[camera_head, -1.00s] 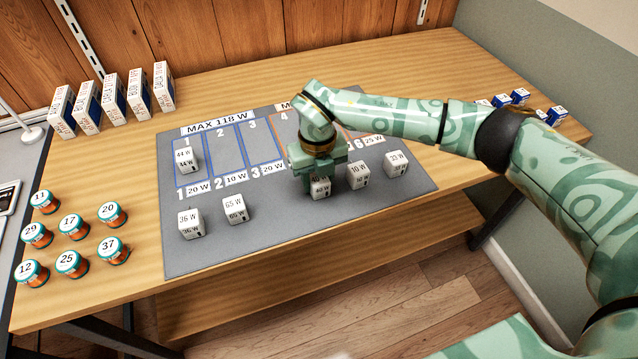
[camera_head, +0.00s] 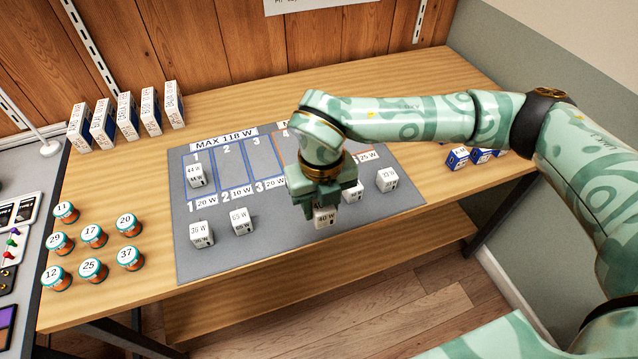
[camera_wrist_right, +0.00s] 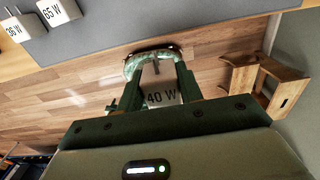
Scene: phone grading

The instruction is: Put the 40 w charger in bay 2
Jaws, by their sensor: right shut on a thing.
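The 40 W charger (camera_head: 325,219) is a white block, held in my right gripper (camera_head: 327,204) near the front edge of the grey mat. The right wrist view also shows the 40 W charger (camera_wrist_right: 160,92) between the two fingers, with floor behind it. It looks raised off the mat. Bay 2 (camera_head: 231,165) is a blue-outlined strip on the mat, empty, up and to the left of the gripper. Bay 1 (camera_head: 210,182) beside it holds a 44 W charger (camera_head: 196,176). My left gripper is not in view.
On the mat (camera_head: 275,228), 36 W (camera_head: 201,234) and 65 W (camera_head: 241,222) chargers stand front left. A 33 W charger (camera_head: 387,180) stands at right; another is partly hidden behind my gripper. Numbered jars (camera_head: 93,236) and upright boxes (camera_head: 126,116) stand at left.

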